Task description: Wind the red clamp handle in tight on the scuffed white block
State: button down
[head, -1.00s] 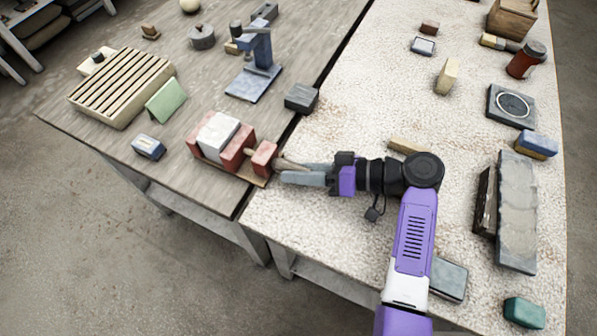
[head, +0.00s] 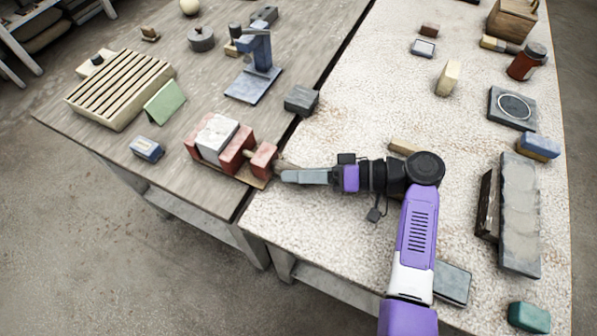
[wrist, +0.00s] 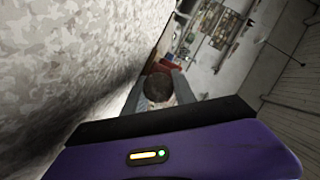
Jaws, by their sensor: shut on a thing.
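The scuffed white block (head: 216,134) sits between the red jaws of the clamp (head: 237,147) on the left wooden bench. A further red end block (head: 264,158) faces my gripper, with the brownish handle (head: 282,165) at its right. My gripper (head: 285,175) lies level, reaching in from the right, its fingers shut on the handle. In the wrist view the handle's dark round end (wrist: 158,87) shows between the fingertips, with red of the clamp (wrist: 172,68) behind it. I cannot tell how hard the jaws press the block.
A dark grey block (head: 301,100) lies just behind the clamp near the gap between the benches. A blue-white block (head: 147,149) and a green wedge (head: 164,101) stand to its left. The speckled right bench (head: 330,215) is clear in front of my arm.

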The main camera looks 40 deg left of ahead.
jog(key=c, duration=1.3)
grip_release()
notch_tip(320, 180, up, 20)
